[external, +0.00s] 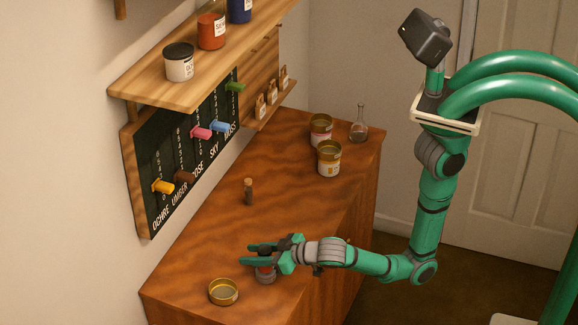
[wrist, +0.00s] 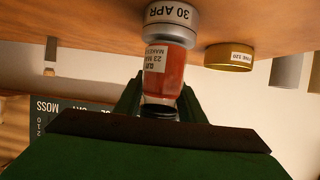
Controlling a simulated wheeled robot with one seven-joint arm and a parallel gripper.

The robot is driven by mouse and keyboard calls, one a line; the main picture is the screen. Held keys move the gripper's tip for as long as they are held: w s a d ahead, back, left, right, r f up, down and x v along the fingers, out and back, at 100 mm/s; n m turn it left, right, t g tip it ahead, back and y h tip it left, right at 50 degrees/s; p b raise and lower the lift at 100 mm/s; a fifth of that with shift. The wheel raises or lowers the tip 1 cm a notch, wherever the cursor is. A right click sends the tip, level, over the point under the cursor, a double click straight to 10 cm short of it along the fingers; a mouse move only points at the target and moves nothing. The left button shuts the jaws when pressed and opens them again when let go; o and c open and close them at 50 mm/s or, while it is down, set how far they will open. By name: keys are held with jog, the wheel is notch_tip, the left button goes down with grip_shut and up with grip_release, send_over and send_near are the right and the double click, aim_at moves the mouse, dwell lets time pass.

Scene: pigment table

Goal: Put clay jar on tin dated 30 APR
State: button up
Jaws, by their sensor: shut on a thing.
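The clay jar (wrist: 164,75) is red-brown with a white label and a dark lid. It shows upside down in the wrist view, where the picture is inverted. The tin dated 30 APR (wrist: 168,25) is grey and round and stands on the table directly under the jar. The jar's base appears to meet the tin's top; I cannot tell if its weight rests there. My gripper (wrist: 158,97) is shut on the jar from the side. In the external view the jar (external: 265,263) is partly hidden by my gripper (external: 258,255), above the grey tin (external: 265,277).
A brass tin (external: 223,292) sits left of the grey tin, near the table edge. A corked vial (external: 248,191) stands farther back. Brass-topped containers (external: 329,160) and a glass flask (external: 359,124) stand at the far end. A shelf (external: 190,75) and slider board (external: 190,160) line the wall.

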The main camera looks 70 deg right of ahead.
jog(key=shift+f, duration=0.15)
jog(key=o, duration=1.1)
jog(key=shift+s+r, duration=0.1)
jog(key=shift+r, duration=0.1)
jog(key=v, duration=1.1)
jog(key=shift+s+r, duration=0.2)
jog(key=shift+s, duration=0.15)
